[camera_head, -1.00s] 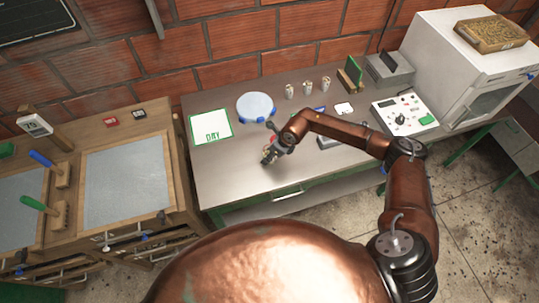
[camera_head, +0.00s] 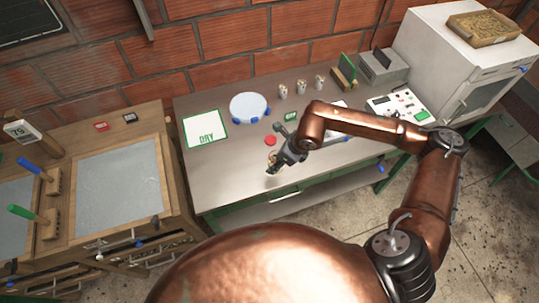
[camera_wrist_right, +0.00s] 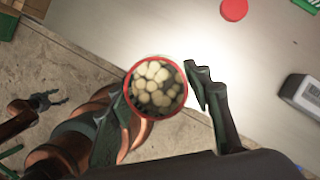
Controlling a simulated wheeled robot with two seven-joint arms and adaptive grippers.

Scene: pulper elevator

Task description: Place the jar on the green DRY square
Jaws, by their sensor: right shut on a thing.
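The jar (camera_wrist_right: 156,88) has a red rim and is filled with pale, rounded pieces, seen from above in the right wrist view. My right gripper (camera_wrist_right: 158,100) is shut on it. In the head view, my right gripper (camera_head: 277,161) holds the small jar above the table near its front edge; how high cannot be told. The white square with a green border and the word DRY (camera_head: 202,122) lies flat and empty at the table's back left, left of the gripper. My left gripper is not in the head view; a small dark claw-like shape (camera_wrist_right: 43,103) in the wrist view is unclear.
A round pale-blue dish (camera_head: 250,107) stands right of the square. A red disc (camera_head: 270,140) lies behind the gripper. Several small cups (camera_head: 300,88) stand at the back. A control panel (camera_head: 398,107) stands to the right. The steel table (camera_head: 222,175) is clear before the square.

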